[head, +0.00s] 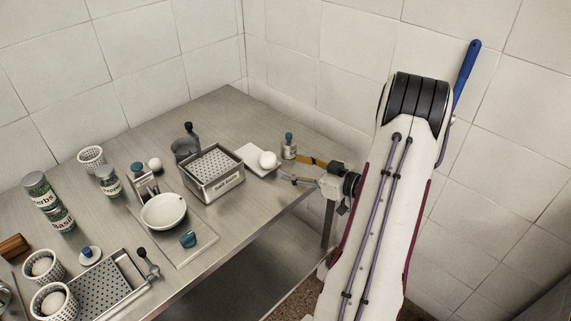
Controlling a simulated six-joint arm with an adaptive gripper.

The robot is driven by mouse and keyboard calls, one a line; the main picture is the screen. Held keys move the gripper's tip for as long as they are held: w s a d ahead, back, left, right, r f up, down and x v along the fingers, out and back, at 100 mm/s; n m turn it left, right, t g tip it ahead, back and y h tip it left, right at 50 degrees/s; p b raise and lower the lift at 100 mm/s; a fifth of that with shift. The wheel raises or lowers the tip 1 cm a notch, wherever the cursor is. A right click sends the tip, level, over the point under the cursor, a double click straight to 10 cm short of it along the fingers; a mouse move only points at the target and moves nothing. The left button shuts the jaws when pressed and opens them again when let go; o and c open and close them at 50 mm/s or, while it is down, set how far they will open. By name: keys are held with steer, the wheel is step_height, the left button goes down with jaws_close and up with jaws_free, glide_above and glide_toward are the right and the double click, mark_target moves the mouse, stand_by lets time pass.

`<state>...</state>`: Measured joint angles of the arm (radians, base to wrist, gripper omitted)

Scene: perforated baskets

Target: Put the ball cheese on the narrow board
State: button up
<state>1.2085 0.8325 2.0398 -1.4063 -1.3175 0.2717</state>
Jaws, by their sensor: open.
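A white ball (268,160), which looks like the ball cheese, rests on a small pale board (250,153) near the table's right end. A longer, narrow pale board (197,248) lies further left, under a white bowl (163,212) and a small blue item (188,240). I cannot tell for certain which board is the task's narrow one. My gripper (291,168) is open and empty at the right table edge, its fingers pointing left toward the ball, just to the ball's right. Another small white ball (155,164) sits further left.
A jar with a blue knob (289,148) is close behind my gripper. A perforated tray (95,290), white baskets (90,157) and herb jars (40,190) crowd the left.

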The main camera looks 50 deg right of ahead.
steer(key=shift+v, duration=0.85)
steer(key=w+a+r+g+h, duration=0.25)
steer(key=w+r+h, duration=0.25)
steer(key=w+r, duration=0.35)
steer(key=s+a+r+m+g+h, duration=0.1)
steer(key=s+a+r+g+h, duration=0.15)
steer(key=a+r, duration=0.65)
steer(key=s+a+g+y, duration=0.4)
steer(key=s+a+y, duration=0.1)
steer(key=s+a, duration=1.8)
steer(key=a, duration=0.3)
steer(key=shift+s+a+r+m+g, duration=0.3)
steer(key=shift+r+g, duration=0.1)
